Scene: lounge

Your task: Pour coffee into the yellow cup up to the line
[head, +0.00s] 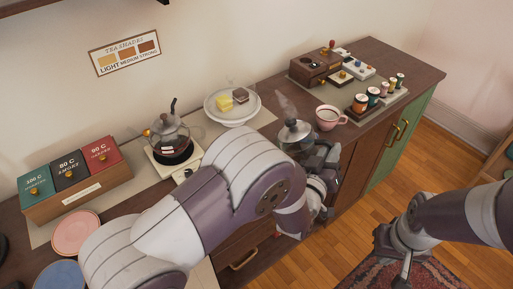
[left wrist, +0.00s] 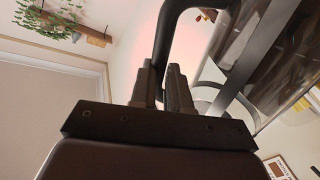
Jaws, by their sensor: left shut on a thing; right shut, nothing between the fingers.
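My left gripper (head: 325,158) is shut on the black handle (left wrist: 178,35) of a pot, seen close up in the left wrist view. In the head view the pot (head: 296,131) has a grey metal lid and steam rising above it. It is beside the pink cup (head: 328,117), which has a pale inside. My left arm hides the pot's lower part, so I cannot tell whether it touches the counter. I see no yellow cup. My right gripper (head: 393,258) is shut and empty, low over the floor at the right.
A glass pot with dark contents (head: 172,142) stands on a white base (head: 157,157) at the left. A white cake stand (head: 232,115) is behind my arm. Spice jars (head: 373,96) and a wooden box (head: 316,65) stand at right. Tea boxes (head: 70,176) are far left.

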